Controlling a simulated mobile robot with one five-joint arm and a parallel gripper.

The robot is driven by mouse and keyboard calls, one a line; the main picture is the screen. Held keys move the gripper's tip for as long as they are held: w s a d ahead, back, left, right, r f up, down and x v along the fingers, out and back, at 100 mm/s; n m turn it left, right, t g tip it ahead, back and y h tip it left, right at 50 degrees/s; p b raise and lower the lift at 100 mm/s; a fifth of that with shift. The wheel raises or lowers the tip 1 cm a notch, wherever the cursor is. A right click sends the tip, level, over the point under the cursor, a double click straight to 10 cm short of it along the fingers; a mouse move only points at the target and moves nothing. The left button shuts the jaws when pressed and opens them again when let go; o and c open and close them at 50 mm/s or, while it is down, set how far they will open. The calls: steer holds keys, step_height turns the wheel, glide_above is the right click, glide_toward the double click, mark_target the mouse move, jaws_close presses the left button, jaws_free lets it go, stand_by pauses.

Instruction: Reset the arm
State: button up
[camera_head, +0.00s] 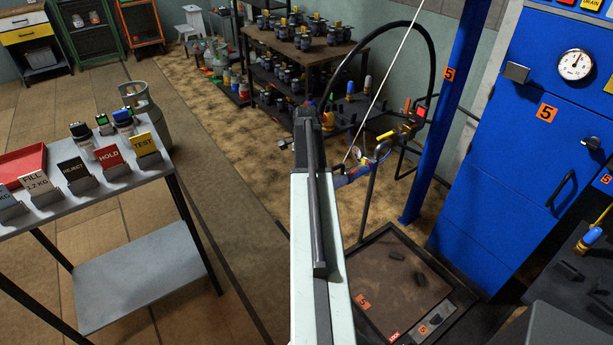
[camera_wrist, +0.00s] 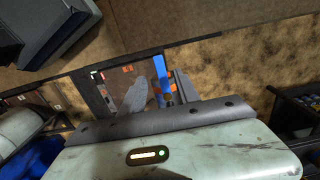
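My arm runs up the middle of the head view as a pale green link with a dark rail, ending in a dark upper part (camera_head: 310,125). It reaches over the floor beside the blue column. I cannot make out two fingertips there, nor whether anything is held. In the wrist view a pale green body of mine, with a small lit indicator and a dark bolted plate, fills the bottom.
A grey table (camera_head: 103,189) with coloured label cards stands at left, a gas cylinder (camera_head: 151,118) behind it. A floor scale (camera_head: 452,310), blue column (camera_head: 447,115), hose with valve (camera_head: 412,116) and blue cabinet (camera_head: 500,210) are at right. Stocked shelves stand behind. Floor left of my arm is clear.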

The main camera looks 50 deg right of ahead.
step_height(320, 180, up, 4)
steer(key=shift+f+p, duration=0.1)
steer(key=shift+p, duration=1.05)
steer(key=w+a+r+n+p, duration=0.25)
steer(key=w+a, duration=0.25)
steer(key=a, duration=0.6)
steer(key=w+a+r+n+p, duration=0.25)
steer(key=w+a, duration=0.35)
steer(key=a, duration=0.4)
steer(key=w+a+r+n+p, duration=0.25)
steer(key=w+a, duration=0.25)
steer(key=a, duration=0.6)
steer(key=s+a+r+n+p, duration=0.2)
steer(key=s+a+n, duration=0.1)
steer(key=a+n, duration=0.4)
steer(key=s+a+r+n+p, duration=0.1)
steer(key=s+a+n, duration=0.3)
steer(key=a, duration=1)
steer(key=n, duration=0.3)
steer(key=shift+a+r+p, duration=0.3)
steer(key=shift+r+p, duration=0.05)
